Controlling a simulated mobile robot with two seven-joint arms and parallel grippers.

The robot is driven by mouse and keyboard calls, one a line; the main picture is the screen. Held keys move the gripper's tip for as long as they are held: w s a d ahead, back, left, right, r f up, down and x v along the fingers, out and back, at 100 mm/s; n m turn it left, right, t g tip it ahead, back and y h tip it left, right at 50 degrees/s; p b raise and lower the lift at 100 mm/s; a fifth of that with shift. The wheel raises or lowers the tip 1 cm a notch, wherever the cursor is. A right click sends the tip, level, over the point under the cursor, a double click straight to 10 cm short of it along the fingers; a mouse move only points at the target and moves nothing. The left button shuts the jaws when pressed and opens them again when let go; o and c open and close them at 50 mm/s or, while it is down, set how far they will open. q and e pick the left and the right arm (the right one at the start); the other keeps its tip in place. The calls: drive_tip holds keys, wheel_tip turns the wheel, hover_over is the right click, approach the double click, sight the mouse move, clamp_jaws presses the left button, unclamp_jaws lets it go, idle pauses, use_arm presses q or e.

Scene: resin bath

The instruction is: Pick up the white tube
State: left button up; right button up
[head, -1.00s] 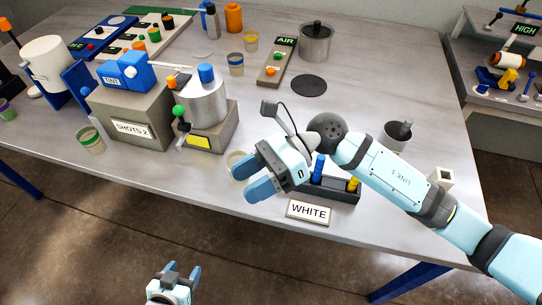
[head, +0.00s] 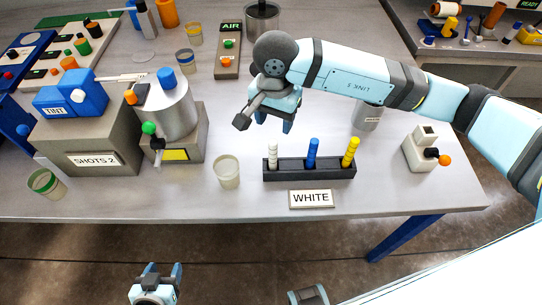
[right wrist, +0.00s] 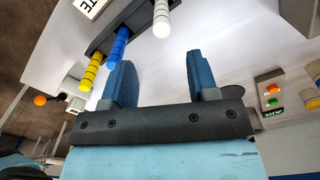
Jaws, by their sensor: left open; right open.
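The white tube (head: 272,156) stands upright at the left end of a dark rack (head: 310,170), beside a blue tube (head: 312,153) and a yellow tube (head: 350,152). A sign reading WHITE (head: 311,198) lies in front of the rack. My right gripper (head: 275,121) is open and empty, behind and above the rack, apart from the white tube. In the right wrist view the white tube (right wrist: 161,18) lies beyond the open fingertips (right wrist: 160,60), near the line between them. My left gripper (head: 164,270) is open and empty, low in front of the table.
A clear cup (head: 227,172) stands left of the rack. The SHOTS 2 machine (head: 92,150) and a metal pot (head: 166,108) are further left. A grey-white device with an orange knob (head: 421,150) stands to the right. A grey cup (head: 367,117) stands behind the rack.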

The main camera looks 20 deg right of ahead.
sight(273, 141)
wheel_tip(273, 141, down, 5)
drive_tip(key=shift+p, duration=0.3)
drive_tip(key=shift+a+f+p, duration=0.2)
drive_tip(key=shift+f+p, duration=0.7)
drive_tip(key=shift+f, duration=1.8)
clamp_jaws()
